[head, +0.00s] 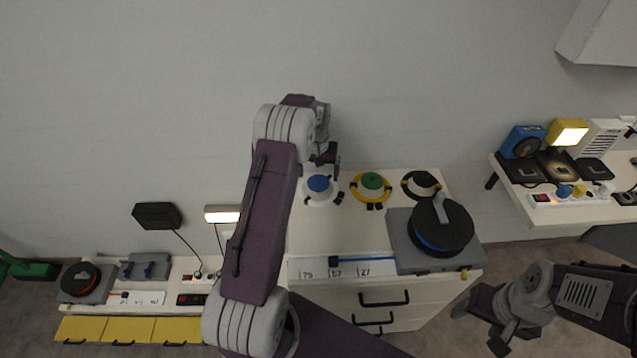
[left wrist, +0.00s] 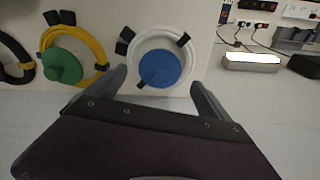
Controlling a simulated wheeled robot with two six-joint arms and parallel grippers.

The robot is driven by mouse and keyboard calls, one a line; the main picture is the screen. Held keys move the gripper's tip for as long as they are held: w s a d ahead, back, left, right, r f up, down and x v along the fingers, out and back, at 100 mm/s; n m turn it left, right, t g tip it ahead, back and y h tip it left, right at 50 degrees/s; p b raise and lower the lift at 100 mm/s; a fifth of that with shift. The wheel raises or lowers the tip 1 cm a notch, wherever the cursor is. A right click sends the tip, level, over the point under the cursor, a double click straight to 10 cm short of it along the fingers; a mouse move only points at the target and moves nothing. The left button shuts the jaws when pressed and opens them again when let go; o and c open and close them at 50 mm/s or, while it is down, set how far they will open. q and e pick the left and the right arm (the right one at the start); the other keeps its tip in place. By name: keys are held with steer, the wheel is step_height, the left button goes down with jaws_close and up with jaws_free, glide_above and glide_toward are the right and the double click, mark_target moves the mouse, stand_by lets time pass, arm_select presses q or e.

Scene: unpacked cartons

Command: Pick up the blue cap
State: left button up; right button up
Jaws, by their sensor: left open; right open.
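The blue cap (head: 319,184) is round and sits inside a white ring (head: 312,201) with dark clips, on the white cabinet top at its far left. In the left wrist view the blue cap (left wrist: 160,68) lies ahead, between the lines of my two fingers. My left gripper (head: 329,158) is open and empty, just behind and above the cap in the head view; it also shows in the left wrist view (left wrist: 158,80). I see no contact. My right gripper (head: 480,327) is open and empty, low at the right, beside the cabinet.
A black disc on a grey base (head: 408,262) takes the cabinet's front right corner. Cluttered tables (head: 548,214) (head: 220,262) flank it. The middle top is clear.

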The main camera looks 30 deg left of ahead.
arm_select(q)
steer(key=f, duration=0.3)
steer(key=shift+w, duration=0.25)
steer(key=shift+r, duration=0.1)
steer(key=c, duration=1.7)
steer(key=shift+r, duration=0.35)
steer(key=shift+c, duration=0.2)
steer(key=r, duration=0.2)
steer(key=d+r, duration=0.1)
steer(key=r, duration=0.1)
steer(key=d+r, duration=0.6)
steer(key=d, duration=0.4)
steer(key=shift+d+r, duration=0.15)
steer(key=shift+d, duration=0.15)
